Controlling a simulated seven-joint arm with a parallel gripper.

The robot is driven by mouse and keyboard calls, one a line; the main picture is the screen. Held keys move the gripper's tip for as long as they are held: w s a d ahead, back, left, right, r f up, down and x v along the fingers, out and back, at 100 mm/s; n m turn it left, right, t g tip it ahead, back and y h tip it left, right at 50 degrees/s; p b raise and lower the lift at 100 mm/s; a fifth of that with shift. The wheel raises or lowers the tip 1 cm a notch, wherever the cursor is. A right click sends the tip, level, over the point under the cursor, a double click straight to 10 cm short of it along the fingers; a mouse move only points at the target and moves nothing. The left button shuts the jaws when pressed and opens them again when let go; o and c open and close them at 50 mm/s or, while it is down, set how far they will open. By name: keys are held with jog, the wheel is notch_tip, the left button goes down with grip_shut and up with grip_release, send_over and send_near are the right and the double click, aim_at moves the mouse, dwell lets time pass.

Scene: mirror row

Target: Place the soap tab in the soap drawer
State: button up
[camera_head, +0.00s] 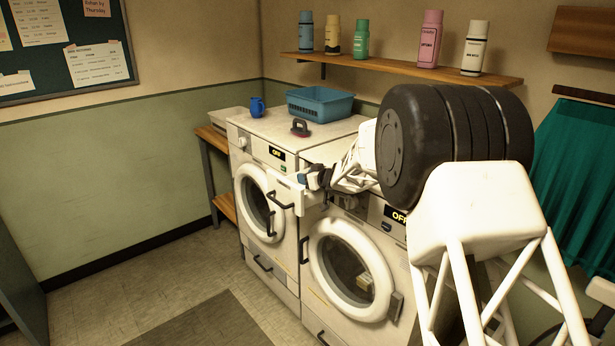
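A soap drawer (285,187) at the upper right of the left washing machine appears pulled out; its white front has a dark handle. My gripper (308,179) is at the drawer's right end, at or just above its top edge; I cannot tell whether they touch. A small blue patch shows at my fingertips. It may be the soap tab or part of my gripper; it is too small to tell. The inside of the drawer is not visible. I cannot make out whether the fingers are open or shut.
Two front-loading washers stand side by side, the left (262,155) and the right (322,300), doors shut. On top are a blue mug (257,107), a blue basket (320,104) and a dark red handled object (300,128). A shelf (400,68) holds several bottles.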

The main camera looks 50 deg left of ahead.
jog(key=shift+f, duration=0.15)
jog(key=o, duration=0.9)
jog(key=shift+r, duration=0.45)
jog(key=shift+d+r, duration=0.2)
jog(key=v, duration=1.1)
jog(key=shift+d, duration=0.3)
jog(key=shift+r, duration=0.15)
